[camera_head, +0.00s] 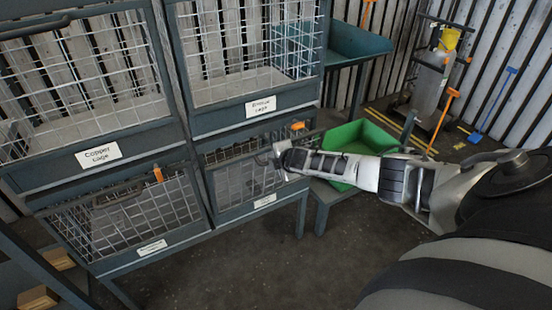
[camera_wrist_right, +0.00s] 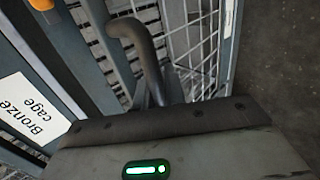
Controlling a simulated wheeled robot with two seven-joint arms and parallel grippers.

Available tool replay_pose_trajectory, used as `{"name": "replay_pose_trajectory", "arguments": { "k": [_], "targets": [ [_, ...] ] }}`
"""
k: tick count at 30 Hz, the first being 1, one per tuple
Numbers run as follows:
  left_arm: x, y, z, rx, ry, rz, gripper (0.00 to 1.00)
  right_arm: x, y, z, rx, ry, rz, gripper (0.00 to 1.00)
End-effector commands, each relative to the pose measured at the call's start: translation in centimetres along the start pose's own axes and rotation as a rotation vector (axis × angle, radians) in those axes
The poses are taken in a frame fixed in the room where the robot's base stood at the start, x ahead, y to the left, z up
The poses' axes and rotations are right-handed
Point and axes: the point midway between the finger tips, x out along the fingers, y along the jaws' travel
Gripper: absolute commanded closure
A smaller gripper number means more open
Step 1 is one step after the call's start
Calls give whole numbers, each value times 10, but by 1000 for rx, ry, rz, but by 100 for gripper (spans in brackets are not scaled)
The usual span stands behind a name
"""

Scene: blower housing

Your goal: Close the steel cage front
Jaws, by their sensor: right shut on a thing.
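The wall of wire cages stands at the left in the head view. The lower right cage front (camera_head: 240,187) is a mesh panel in a dark frame, with a label (camera_head: 264,200) too small to read. I cannot tell for sure that it is the steel cage. A dark gap shows along its top, and the panel seems to lean outward. My right gripper (camera_head: 279,152) is at the top edge of this front. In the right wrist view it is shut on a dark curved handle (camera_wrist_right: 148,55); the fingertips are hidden. My left gripper is not in view.
The copper cage (camera_head: 98,154) and bronze cage (camera_head: 262,106) are above. A lower left mesh front (camera_head: 120,213) is beside the held one. A green bin (camera_head: 350,142) stands right, behind my right arm. The floor (camera_head: 270,265) in front is clear.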

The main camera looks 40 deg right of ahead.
Motion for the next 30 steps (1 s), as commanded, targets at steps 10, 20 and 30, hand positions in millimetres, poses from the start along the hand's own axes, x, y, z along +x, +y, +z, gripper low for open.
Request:
{"name": "replay_pose_trajectory", "arguments": {
  "k": [10,20,30],
  "targets": [
    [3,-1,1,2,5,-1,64,2,24,-4,-7,24,58,100],
    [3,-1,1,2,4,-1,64,2,24,-3,-8,24,59,66],
    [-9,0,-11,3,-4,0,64,-10,11,3,-6,-3,7,66]
  ]
}}
